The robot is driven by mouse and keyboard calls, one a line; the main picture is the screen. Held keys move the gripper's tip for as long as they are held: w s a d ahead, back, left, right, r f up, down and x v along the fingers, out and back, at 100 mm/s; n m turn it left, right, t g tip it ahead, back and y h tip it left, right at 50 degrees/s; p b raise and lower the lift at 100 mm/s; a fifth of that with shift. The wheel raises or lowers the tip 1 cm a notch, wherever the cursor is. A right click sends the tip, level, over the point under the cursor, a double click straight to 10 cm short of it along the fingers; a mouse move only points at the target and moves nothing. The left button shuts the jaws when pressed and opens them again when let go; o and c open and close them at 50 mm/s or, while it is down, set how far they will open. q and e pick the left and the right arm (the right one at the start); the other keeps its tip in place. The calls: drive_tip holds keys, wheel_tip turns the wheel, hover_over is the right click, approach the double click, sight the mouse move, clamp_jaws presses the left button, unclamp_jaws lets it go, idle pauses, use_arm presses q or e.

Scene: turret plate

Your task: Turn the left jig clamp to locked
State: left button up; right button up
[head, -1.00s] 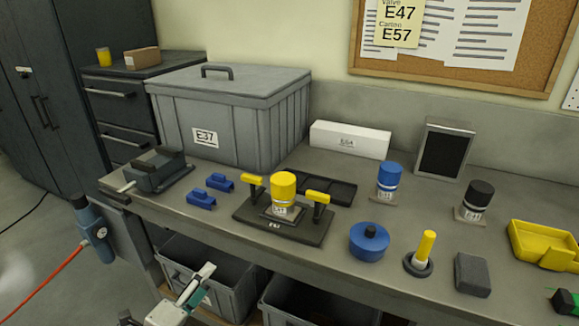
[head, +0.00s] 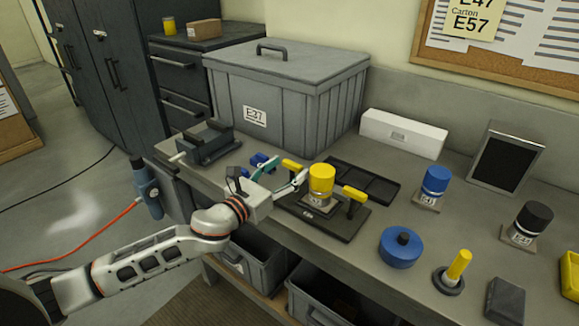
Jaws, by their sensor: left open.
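The left jig clamp (head: 292,165) has a yellow handle and stands at the left end of a dark jig plate (head: 330,228) on the bench. Its handle lies roughly level; its lower post is hidden by my gripper. The right jig clamp (head: 355,194) has a matching yellow handle on a dark post. A yellow-capped canister (head: 321,180) stands upright between them. My left gripper (head: 288,170) is open, its fingers spread in front of and around the left clamp handle in the picture. I cannot tell whether they touch it. My right gripper is not in view.
Blue clips (head: 260,160) are partly hidden behind my gripper. A grey vise-like block (head: 208,143) and a lidded crate (head: 285,100) stand farther back. A black tray (head: 362,183) lies behind the plate. A blue round part (head: 400,248) sits to the right.

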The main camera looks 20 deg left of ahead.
use_arm(q)
drive_tip(key=shift+w+d, duration=0.25)
drive_tip(key=shift+w, duration=0.3)
drive_tip(key=c, duration=1.1)
